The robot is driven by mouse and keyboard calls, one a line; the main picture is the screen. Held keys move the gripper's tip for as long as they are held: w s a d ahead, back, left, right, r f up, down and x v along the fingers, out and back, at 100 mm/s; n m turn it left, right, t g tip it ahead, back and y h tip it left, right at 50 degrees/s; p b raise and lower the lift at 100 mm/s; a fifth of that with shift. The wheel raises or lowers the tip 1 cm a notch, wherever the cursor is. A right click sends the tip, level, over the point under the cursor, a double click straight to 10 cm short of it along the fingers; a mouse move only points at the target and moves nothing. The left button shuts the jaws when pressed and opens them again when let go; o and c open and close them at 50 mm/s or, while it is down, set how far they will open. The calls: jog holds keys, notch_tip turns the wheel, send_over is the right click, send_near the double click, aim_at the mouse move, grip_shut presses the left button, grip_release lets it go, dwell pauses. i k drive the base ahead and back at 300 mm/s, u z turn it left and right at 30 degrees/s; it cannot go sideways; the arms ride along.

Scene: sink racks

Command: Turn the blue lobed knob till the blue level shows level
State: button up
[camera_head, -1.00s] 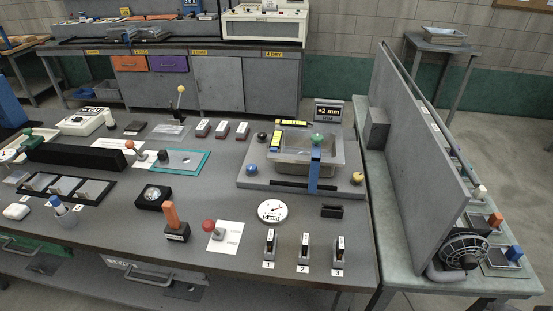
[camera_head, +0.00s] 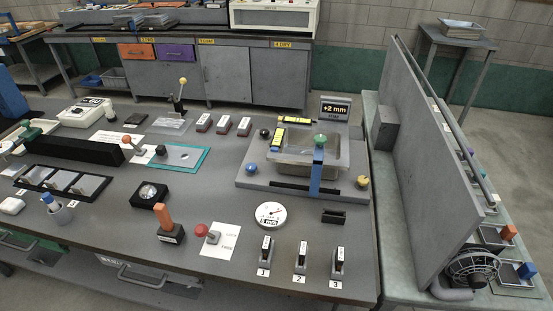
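The blue lobed knob (camera_head: 251,169) sits at the front left corner of a grey plate (camera_head: 290,188) that carries a metal tray (camera_head: 332,162). Two yellow spirit levels lie at the tray, one along its back edge (camera_head: 297,120) and one along its left side (camera_head: 279,136). Their bubbles are too small to read, and I cannot tell which is the blue level. A display (camera_head: 335,108) behind the tray reads +2 mm. My gripper is not in view.
A black knob (camera_head: 265,133), a yellow knob (camera_head: 362,182) and a green knob (camera_head: 320,140) above a blue upright (camera_head: 317,176) stand around the tray. A white dial (camera_head: 270,215) lies in front. A grey wall panel (camera_head: 430,165) rises on the right.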

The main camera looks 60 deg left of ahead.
aim_at(251, 167)
jog(key=z, duration=0.2)
jog(key=k, duration=1.5)
jog(key=u, duration=1.85)
jog(key=i, duration=0.7)
jog(key=z, duration=0.05)
